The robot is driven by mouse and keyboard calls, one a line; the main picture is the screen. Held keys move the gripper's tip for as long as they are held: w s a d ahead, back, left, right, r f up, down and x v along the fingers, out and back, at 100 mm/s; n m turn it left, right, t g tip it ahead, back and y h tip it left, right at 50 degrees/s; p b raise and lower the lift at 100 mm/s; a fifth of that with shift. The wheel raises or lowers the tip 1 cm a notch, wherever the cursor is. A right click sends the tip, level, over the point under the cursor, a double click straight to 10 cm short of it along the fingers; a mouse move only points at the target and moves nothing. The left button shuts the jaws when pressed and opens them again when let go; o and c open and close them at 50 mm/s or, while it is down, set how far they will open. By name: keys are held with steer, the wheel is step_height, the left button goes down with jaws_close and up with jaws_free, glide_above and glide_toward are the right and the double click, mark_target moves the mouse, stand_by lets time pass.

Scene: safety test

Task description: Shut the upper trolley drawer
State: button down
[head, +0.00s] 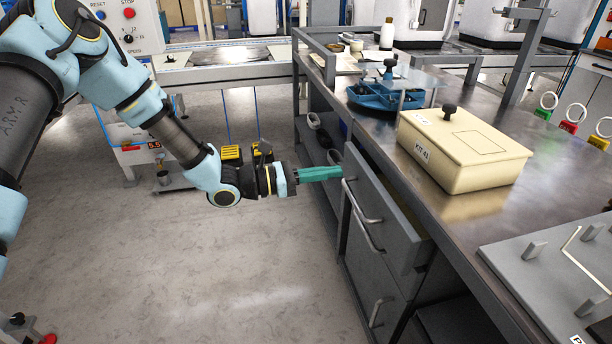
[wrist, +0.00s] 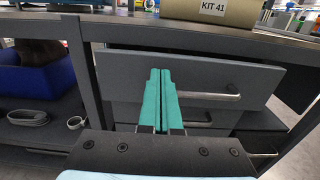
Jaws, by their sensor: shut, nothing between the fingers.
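The upper trolley drawer (head: 392,222) is grey and stands partly open, its front jutting out from under the worktop. Its front panel (wrist: 240,76) fills the middle of the wrist view, with a bar handle (wrist: 212,95) right of my fingers. My gripper (head: 341,172) has teal fingers pressed together and empty. The fingertips are at the far end of the drawer front, near its top edge. In the wrist view the fingers (wrist: 160,72) overlap the panel left of the handle. I cannot tell whether they touch it. Most of the drawer's inside is hidden.
A cream box labelled KIT 41 (head: 465,148) stands on the metal worktop (head: 440,208) above the drawer. A blue tray (head: 386,97) sits farther back. Lower drawers with bar handles (head: 377,311) lie below. The floor (head: 250,270) left of the trolley is clear.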

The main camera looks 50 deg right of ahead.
mark_target(360, 167)
steer(key=shift+x, duration=2.05)
steer(key=shift+d, duration=0.1)
steer(key=x, duration=0.4)
steer(key=shift+s+d, duration=0.15)
steer(key=shift+r, duration=0.1)
steer(key=shift+s+d, duration=0.1)
